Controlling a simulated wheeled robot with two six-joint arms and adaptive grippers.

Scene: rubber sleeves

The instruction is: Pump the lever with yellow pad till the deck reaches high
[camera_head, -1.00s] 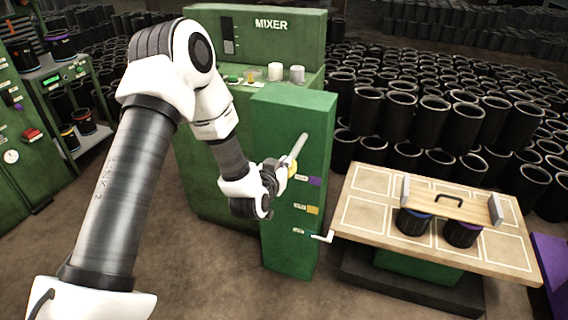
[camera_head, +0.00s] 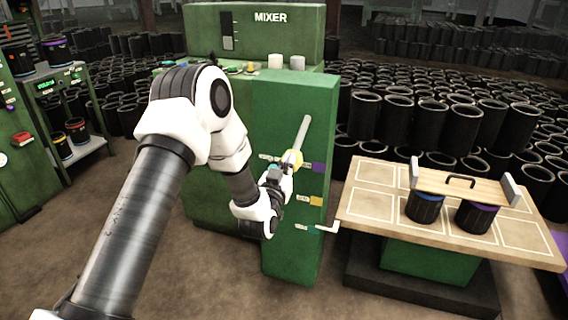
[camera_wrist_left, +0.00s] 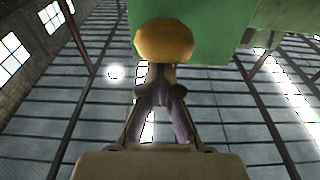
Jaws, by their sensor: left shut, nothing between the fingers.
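The lever (camera_head: 302,133) is a pale rod on the front of the green cabinet (camera_head: 293,95), slanting up to the right. Its yellow pad (camera_head: 297,158) is near the rod's lower end. My left gripper (camera_head: 284,166) is shut and empty, right at the pad; it partly hides it. In the left wrist view the pad (camera_wrist_left: 165,42) sits just beyond the closed fingertips (camera_wrist_left: 160,75); I cannot tell whether they touch. The wooden deck (camera_head: 366,205) stands on a green column. A white pointer (camera_head: 328,227) at its left edge is about level with the teal mark (camera_head: 312,229). My right gripper is out of view.
Purple (camera_head: 318,167) and yellow (camera_head: 316,201) marks sit above the teal one. Two black sleeves (camera_head: 425,207) and a handled board (camera_head: 432,181) are on the deck. Stacked sleeves fill the background. A green shelf unit (camera_head: 75,120) stands left. Floor is bare at front.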

